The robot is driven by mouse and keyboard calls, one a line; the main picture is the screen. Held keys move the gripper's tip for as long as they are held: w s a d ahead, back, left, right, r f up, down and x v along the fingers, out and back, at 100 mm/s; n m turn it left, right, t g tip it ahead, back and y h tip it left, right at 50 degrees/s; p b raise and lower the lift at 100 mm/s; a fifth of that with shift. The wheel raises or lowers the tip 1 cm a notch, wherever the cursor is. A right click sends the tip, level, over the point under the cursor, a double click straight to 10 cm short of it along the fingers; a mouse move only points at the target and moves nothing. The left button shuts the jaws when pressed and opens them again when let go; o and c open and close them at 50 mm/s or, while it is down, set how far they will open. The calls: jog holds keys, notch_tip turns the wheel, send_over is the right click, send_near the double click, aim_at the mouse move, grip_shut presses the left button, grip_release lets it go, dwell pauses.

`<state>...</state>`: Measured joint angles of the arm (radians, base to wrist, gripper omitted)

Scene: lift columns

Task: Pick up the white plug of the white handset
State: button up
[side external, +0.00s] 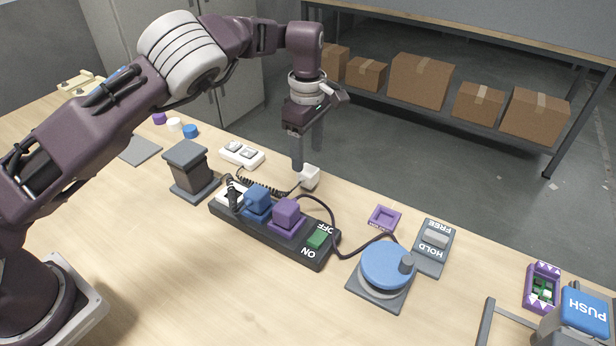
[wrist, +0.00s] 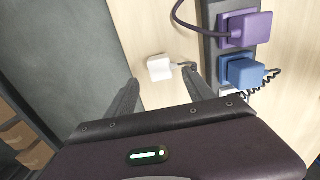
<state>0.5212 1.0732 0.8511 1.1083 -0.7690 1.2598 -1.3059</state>
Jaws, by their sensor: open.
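The white plug (side external: 309,176) lies on the table just behind the power strip (side external: 262,238), apart from it. In the wrist view the plug (wrist: 160,68) sits just beyond the fingertips, about in line with the gap between them. A dark cord end shows on its strip side. The white handset (side external: 241,155) lies further left, near a black coiled cord. My gripper (side external: 307,160) is open and empty, pointing down over the plug. It also shows in the wrist view (wrist: 162,82). I cannot tell its exact height above the table.
A blue plug (side external: 257,202) and a purple plug (side external: 287,215) stand in the strip, close in front of the white plug. A grey column block (side external: 190,168) stands left. A blue dial (side external: 387,265) and a purple tray (side external: 384,218) lie right. The table's back edge is close behind.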

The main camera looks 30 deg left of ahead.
aim_at(308, 170)
notch_tip(308, 170, down, 7)
jog(key=shift+d+f, duration=0.1)
grip_shut()
notch_tip(308, 170, up, 10)
jog(key=shift+r, duration=0.1)
dwell(0.5)
